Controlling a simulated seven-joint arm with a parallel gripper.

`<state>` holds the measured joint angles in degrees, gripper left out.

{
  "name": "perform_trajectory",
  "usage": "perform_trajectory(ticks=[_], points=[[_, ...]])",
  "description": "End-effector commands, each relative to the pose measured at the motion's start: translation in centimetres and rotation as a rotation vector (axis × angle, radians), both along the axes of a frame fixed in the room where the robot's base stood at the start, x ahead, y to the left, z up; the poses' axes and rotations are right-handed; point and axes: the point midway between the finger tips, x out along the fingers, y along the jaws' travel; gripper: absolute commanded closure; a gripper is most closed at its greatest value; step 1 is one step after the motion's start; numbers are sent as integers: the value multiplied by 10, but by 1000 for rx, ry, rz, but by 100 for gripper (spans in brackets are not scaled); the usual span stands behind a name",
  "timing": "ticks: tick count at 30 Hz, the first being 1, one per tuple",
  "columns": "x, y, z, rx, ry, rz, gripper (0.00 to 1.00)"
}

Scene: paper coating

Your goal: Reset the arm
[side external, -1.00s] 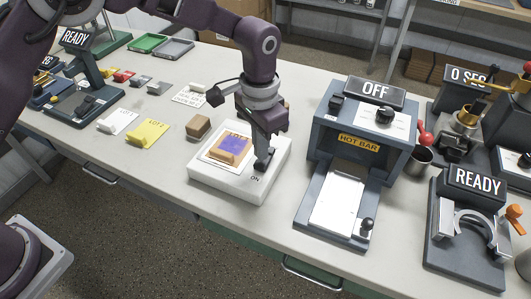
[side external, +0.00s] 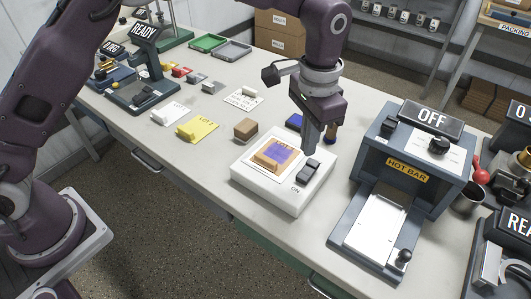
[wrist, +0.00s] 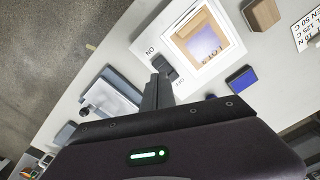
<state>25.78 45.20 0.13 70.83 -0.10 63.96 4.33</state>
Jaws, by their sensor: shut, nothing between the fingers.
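My gripper (side external: 311,153) is shut and empty, pointing down just above the black rocker switch (side external: 309,171) of a white box (side external: 265,197). The switch side nearest the box's front is marked ON. On the box lies a white-bordered card with a purple patch and a tan block-like piece (side external: 276,155). In the wrist view my gripper (wrist: 157,88) reaches toward the switch (wrist: 165,67), and the card (wrist: 202,42) lies beyond it. I cannot tell whether the fingertips touch the switch.
The hot bar unit (side external: 412,165), reading OFF, stands close on the right. A brown block (side external: 246,129), a yellow card (side external: 198,131) and a blue pad (side external: 294,122) lie around the box. A READY press (side external: 145,75) stands at the far left. The front table strip is clear.

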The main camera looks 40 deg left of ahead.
Motion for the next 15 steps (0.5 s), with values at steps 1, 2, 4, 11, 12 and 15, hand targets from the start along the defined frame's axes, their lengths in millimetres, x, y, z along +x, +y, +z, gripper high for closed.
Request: perform_trajectory(ticks=[1, 2, 4, 11, 12, 15], points=[[-1, 4, 7, -3, -7, 7, 100], [-2, 9, 16, -7, -17, 17, 100], [-10, 30, 49, -23, -52, 56, 100], [-108, 136, 160, -88, -237, 264, 100], [-131, 151, 168, -96, -271, 300, 100], [-189, 180, 173, -113, -353, 385, 100]])
